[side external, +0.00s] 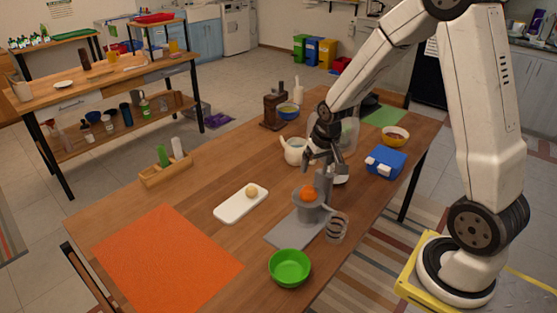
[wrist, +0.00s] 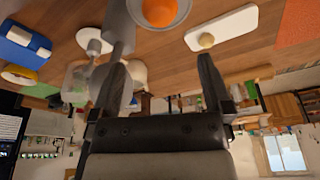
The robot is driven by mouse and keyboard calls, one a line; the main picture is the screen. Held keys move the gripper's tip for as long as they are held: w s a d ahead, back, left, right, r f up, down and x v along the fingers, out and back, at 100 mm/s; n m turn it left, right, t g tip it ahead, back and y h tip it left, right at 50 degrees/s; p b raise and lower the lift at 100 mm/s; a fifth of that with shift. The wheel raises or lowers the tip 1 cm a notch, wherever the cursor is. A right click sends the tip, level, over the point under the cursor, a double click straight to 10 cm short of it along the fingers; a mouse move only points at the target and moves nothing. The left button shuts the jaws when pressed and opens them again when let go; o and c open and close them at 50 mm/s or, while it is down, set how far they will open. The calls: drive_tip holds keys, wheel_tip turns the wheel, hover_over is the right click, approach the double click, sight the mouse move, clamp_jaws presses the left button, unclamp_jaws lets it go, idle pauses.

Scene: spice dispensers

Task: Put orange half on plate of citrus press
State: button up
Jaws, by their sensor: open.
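The orange half (side external: 308,194) sits in the bowl-shaped plate of the grey citrus press (side external: 312,214), which stands on its flat base on the wooden table. In the wrist view the orange half (wrist: 160,11) shows at the top edge, inside the grey plate (wrist: 183,8). My gripper (side external: 322,165) is above and just behind the press plate, close to the press column. In the wrist view my gripper (wrist: 165,75) has its two fingers wide apart with nothing between them. The orange is apart from the fingers.
A white board (side external: 241,203) with a pale round item (side external: 251,190) lies left of the press. A green bowl (side external: 290,267) and a glass (side external: 337,227) stand in front. A white teapot (side external: 294,151) and blue box (side external: 386,162) are behind. An orange mat (side external: 165,258) covers the front left.

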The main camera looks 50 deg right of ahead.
drive_tip(key=s+a+r+n, duration=0.1)
drive_tip(key=s+a+n, duration=0.1)
drive_tip(key=s+a, duration=0.3)
drive_tip(key=s+a+r+n+y, duration=0.1)
drive_tip(key=s+a+n, duration=0.1)
drive_tip(key=s+a, duration=0.3)
drive_tip(key=a, duration=0.3)
drive_tip(key=shift+a+r+n, duration=0.25)
drive_tip(key=shift+a+n, duration=0.15)
